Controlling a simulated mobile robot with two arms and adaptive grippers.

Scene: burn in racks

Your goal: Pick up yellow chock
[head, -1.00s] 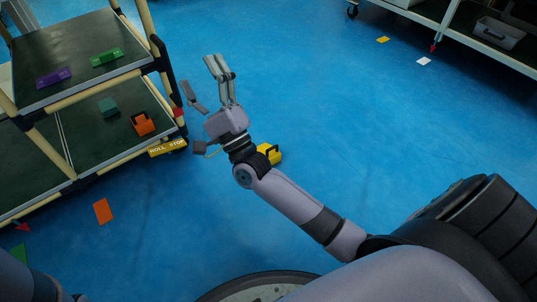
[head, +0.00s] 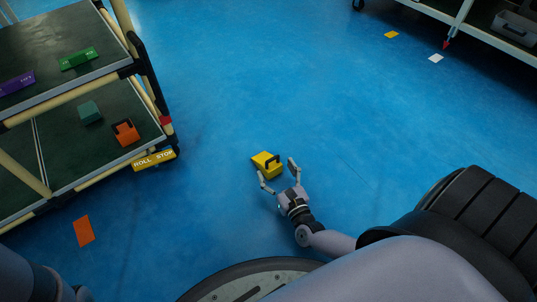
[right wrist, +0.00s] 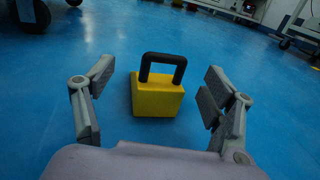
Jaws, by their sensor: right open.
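The yellow chock (head: 265,164) stands on the blue floor, a wedge with a black handle on top. In the right wrist view the yellow chock (right wrist: 157,96) is centred ahead, handle up, between the spread fingers but a little beyond the palm. My right gripper (head: 277,174) is open and low over the floor, its fingers reaching toward the chock's near side. The fingers also show in the right wrist view (right wrist: 158,98), apart on both sides, with no clear contact. My left gripper is not in view.
A shelf rack (head: 62,170) at left holds green, purple, teal and orange blocks, with a yellow ROLL STOP label (head: 154,160) at its corner. An orange card (head: 84,231) lies on the floor. Another rack (head: 470,35) is at top right. Floor around the chock is clear.

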